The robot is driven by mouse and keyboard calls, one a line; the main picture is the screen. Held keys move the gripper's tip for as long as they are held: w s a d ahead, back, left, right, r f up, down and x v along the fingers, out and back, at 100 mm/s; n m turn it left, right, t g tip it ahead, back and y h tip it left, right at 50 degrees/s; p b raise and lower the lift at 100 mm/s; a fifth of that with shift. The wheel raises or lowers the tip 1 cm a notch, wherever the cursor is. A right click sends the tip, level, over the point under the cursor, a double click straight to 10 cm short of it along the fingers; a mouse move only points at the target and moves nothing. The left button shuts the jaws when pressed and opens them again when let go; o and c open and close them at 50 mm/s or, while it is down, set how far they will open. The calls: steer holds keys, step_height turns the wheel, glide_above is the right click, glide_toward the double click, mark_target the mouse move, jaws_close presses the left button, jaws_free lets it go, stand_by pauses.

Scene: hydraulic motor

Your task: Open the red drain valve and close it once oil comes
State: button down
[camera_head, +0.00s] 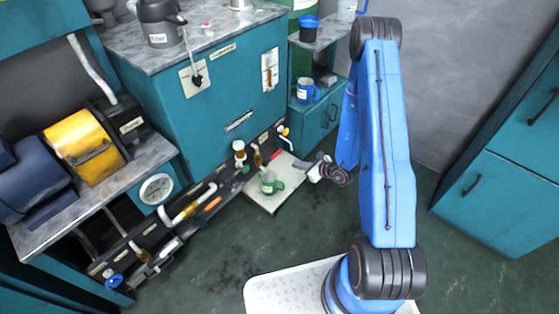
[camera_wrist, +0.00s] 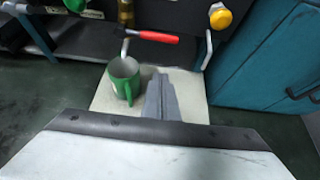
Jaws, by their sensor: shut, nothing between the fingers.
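The red drain valve handle (camera_wrist: 158,37) lies roughly crosswise on the pipework in the wrist view, and it shows small in the head view (camera_head: 277,154). A green mug (camera_wrist: 124,82) stands upright on a pale tray (camera_wrist: 104,98) below and left of the handle; it also shows in the head view (camera_head: 272,186). My gripper (camera_wrist: 162,76) is shut and empty, its fingers in front of the valve and right of the mug, apparently apart from the handle. I see no oil stream. The mug's contents cannot be made out.
A yellow knob (camera_wrist: 220,18) sits right of the valve, and a green knob (camera_wrist: 75,4) to the left. A white bent pipe (camera_wrist: 208,50) stands close by the handle. Teal cabinets (camera_wrist: 275,60) bound the right. Dark floor (camera_head: 240,240) is open before the tray.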

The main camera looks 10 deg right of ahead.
mark_target(273, 157)
steer(key=w+a+f, duration=0.1)
steer(key=w+a, duration=0.4)
steer(key=w, duration=0.2)
steer(key=shift+w+a+f, duration=0.2)
steer(key=shift+w+a, duration=0.05)
stand_by(0.5)
